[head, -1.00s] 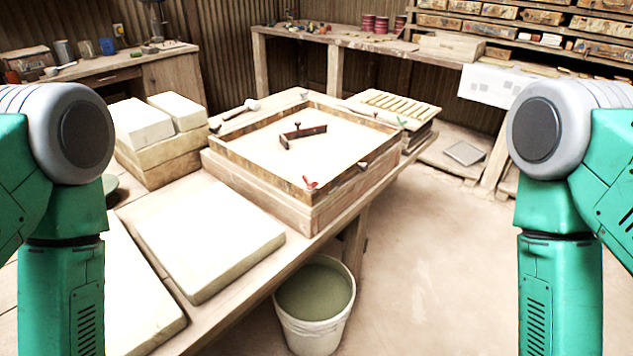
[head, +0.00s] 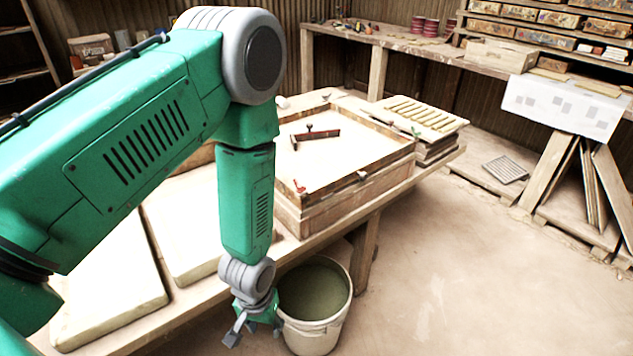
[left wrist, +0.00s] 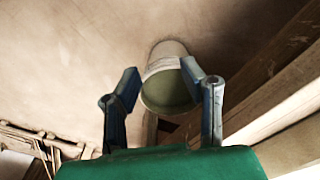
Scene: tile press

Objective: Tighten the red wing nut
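The red wing nut (head: 300,187) sits at the near corner of the square wooden frame (head: 335,199) on the bench in the head view. My left gripper (head: 252,332) hangs low in front of the bench edge, beside the bucket, below and nearer than the wing nut and well apart from it. In the left wrist view its two fingers (left wrist: 160,75) are spread with nothing between them but a view of the bucket beyond. The wing nut is not visible in the left wrist view. My right gripper is out of view.
A bucket (head: 312,342) of greenish liquid stands at the bench's front edge. Pale slabs (head: 100,285) lie on the bench at left, partly behind my left arm. A slatted stack (head: 425,118) stands beyond the frame.

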